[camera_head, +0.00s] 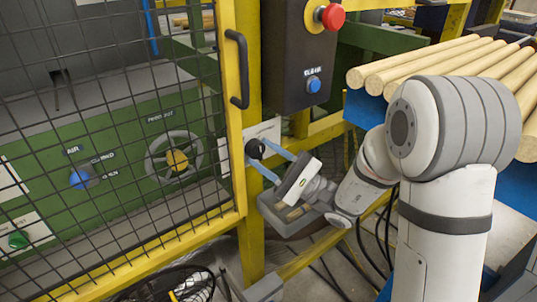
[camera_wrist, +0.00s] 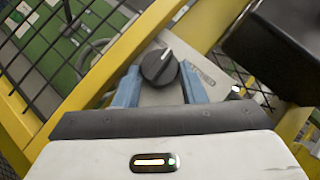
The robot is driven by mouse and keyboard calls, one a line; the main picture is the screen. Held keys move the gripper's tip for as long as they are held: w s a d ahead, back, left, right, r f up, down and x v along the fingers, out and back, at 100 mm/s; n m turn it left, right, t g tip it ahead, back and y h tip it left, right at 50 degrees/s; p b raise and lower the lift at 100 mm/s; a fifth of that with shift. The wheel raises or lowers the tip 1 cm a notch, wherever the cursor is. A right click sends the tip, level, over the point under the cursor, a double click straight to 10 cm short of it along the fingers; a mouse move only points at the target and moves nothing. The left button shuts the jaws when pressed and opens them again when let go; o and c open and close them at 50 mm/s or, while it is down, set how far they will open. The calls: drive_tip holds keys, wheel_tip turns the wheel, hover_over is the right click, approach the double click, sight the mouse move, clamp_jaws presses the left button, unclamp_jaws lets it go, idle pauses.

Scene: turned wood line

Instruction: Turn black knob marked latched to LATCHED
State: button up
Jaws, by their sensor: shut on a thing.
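The black knob (camera_head: 255,148) sits on a light plate (camera_head: 265,130) fixed to the yellow post, right of the mesh door. In the wrist view the knob (camera_wrist: 159,67) is round with a pale pointer line slanting up to the right. My gripper (camera_head: 269,163) reaches it from the right, with its blue fingers on either side of the knob. In the wrist view the gripper (camera_wrist: 158,88) is shut on the knob. Lettering on the plate shows in the wrist view, partly hidden and too small to read.
A dark box (camera_head: 300,50) with a red button (camera_head: 332,17) and a blue button (camera_head: 313,84) hangs above the gripper. The yellow-framed mesh door (camera_head: 237,120) with a black handle (camera_head: 238,70) is at left.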

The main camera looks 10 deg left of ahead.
drive_tip(key=shift+a+m+t+y, duration=0.1)
drive_tip(key=shift+m+t+y, duration=0.2)
drive_tip(key=shift+m+t, duration=0.45)
drive_tip(key=o, duration=1)
drive_tip(key=shift+f, duration=0.15)
